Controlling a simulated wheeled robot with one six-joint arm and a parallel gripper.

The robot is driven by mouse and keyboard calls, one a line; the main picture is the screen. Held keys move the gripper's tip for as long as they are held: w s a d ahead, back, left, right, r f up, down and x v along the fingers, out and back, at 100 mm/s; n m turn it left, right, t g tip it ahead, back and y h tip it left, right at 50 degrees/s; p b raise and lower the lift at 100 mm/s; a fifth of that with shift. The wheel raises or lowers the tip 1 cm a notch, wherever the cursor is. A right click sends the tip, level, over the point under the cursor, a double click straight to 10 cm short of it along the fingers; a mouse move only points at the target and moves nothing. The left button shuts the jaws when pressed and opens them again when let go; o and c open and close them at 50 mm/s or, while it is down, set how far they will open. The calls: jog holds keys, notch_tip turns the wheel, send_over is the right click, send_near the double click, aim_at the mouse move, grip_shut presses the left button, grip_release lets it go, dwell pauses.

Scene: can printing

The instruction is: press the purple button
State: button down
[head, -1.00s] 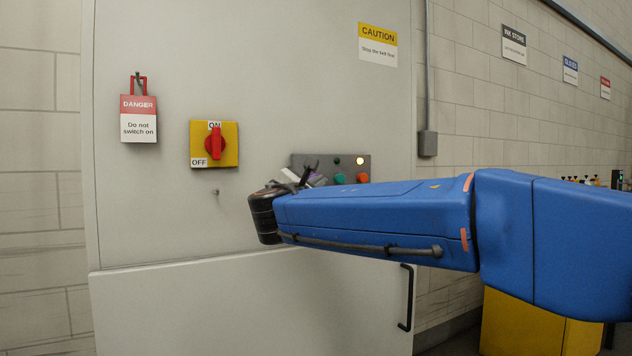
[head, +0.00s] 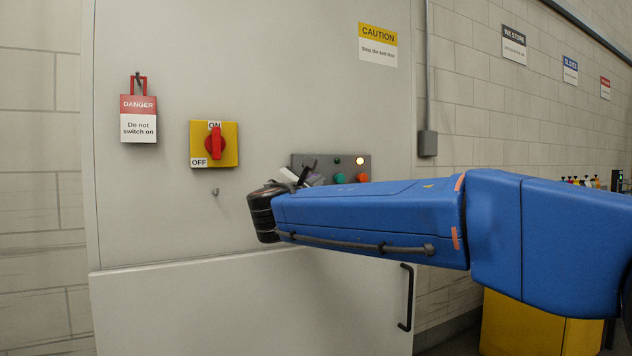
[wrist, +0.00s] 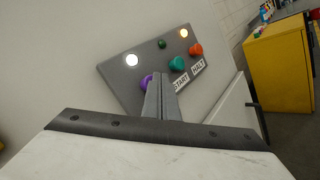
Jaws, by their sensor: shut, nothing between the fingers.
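The purple button (wrist: 146,82) shows in the wrist view on a grey control panel (wrist: 122,76), left of my gripper's fingers and partly hidden by them. My gripper (wrist: 157,80) is shut and empty, its tips in front of the panel close to the button. I cannot tell whether they touch it. In the head view the panel (head: 329,160) is on the cabinet front, and my gripper (head: 310,170) is in front of its left part. The purple button is hidden there.
A teal START button (wrist: 177,64) and an orange HALT button (wrist: 196,49) sit right of the fingers. A red rotary switch (head: 215,145) on a yellow plate and a danger tag (head: 138,118) are on the cabinet left of my arm. A black handle (head: 407,297) is below.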

jog(key=shift+w+a, duration=0.35)
jog(key=shift+w, duration=0.2)
dwell(0.7)
jog(key=shift+s+d, duration=0.1)
jog(key=shift+s, duration=0.05)
jog(key=shift+s+d, duration=0.6)
jog(key=shift+s, duration=0.35)
jog(key=shift+s, duration=0.1)
jog(key=s, duration=0.1)
jog(key=s+d, duration=0.2)
jog(key=s, duration=0.1)
jog(key=shift+d, duration=0.25)
dwell(0.3)
jog(key=shift+d, duration=0.1)
dwell(0.3)
